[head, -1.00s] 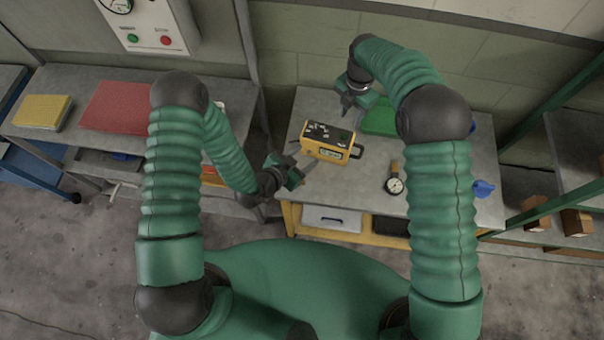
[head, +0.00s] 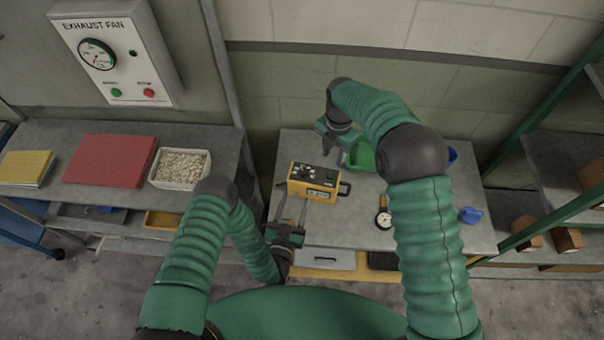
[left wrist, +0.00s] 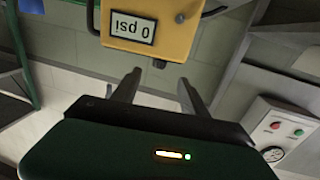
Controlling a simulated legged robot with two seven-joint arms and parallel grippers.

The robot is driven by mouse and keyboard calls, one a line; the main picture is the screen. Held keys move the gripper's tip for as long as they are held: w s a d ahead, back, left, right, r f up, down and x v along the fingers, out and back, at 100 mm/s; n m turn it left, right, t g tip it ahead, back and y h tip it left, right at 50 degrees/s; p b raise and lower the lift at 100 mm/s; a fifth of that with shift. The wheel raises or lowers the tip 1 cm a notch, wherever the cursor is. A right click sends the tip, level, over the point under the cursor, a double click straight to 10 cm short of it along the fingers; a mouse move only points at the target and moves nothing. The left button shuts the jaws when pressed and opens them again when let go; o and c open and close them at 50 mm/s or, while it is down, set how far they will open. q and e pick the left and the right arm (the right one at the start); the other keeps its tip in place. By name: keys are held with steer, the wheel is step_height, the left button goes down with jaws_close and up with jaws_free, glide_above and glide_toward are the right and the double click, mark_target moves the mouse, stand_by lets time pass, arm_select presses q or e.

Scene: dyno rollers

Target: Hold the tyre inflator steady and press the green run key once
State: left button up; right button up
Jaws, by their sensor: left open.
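The tyre inflator (head: 313,191) is a yellow box with a dark top panel and a dark side handle, standing on the grey bench. The left wrist view shows its yellow body (left wrist: 172,38) and an upside-down display reading 0 psi. Small controls show on its top; I cannot pick out the green run key for certain. My left gripper (head: 293,207) is open and empty, just in front of the inflator, its fingers towards it and apart from it. My right gripper (head: 327,150) hangs behind the inflator, above its back edge; its finger gap is unclear.
A dial gauge (head: 383,219), a green bin (head: 360,155) and a blue item (head: 470,215) are on the bench to the right. An exhaust fan panel (head: 112,60) has green and red buttons. The left bench holds a tray of pale pieces (head: 180,168) and a red folder (head: 108,160).

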mark_target(302, 175)
arm_select(q)
steer(key=w, duration=0.4)
steer(key=w+d, duration=0.1)
steer(key=w, duration=0.2)
steer(key=w+d, duration=0.1)
steer(key=w, duration=0.3)
steer(key=shift+w+r, duration=0.25)
steer(key=shift+w, duration=0.1)
arm_select(e)
steer(key=shift+s+r, duration=0.1)
arm_select(q)
steer(key=shift+c, duration=0.3)
jaws_close()
arm_select(e)
steer(key=shift+c, duration=0.2)
arm_select(q)
steer(key=shift+s, duration=0.1)
arm_select(e)
jaws_close()
stand_by(1.5)
